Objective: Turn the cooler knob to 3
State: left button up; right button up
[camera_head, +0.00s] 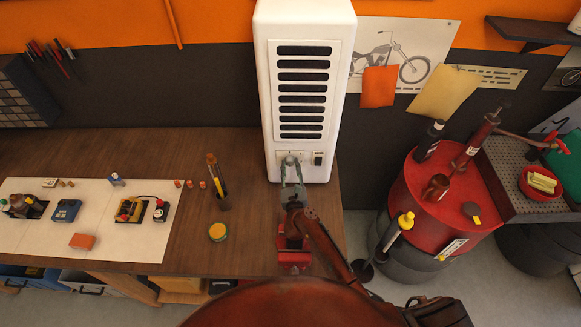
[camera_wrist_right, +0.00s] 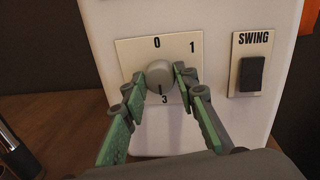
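The white cooler (camera_head: 345,60) stands at the right end of the workbench, with a row of dark vents above its control panel. In the right wrist view, the round grey cooler knob (camera_wrist_right: 160,75) sits on a pale plate marked 0 at top, 1 at right and 3 at bottom. A dark line on the knob points down towards the 3. My right gripper (camera_head: 291,161) is at the panel. Its green-grey fingers (camera_wrist_right: 161,78) are open, one on each side of the knob, with small gaps visible. My left gripper is not in view.
A black SWING switch (camera_wrist_right: 251,73) is right of the knob. A red drum (camera_head: 425,205) stands to the right.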

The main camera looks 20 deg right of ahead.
jog(key=o, duration=0.5)
jog(key=shift+c, duration=0.2)
jog(key=s+a, duration=0.1)
jog(key=s, duration=0.6)
jog(key=shift+s+a, duration=0.2)
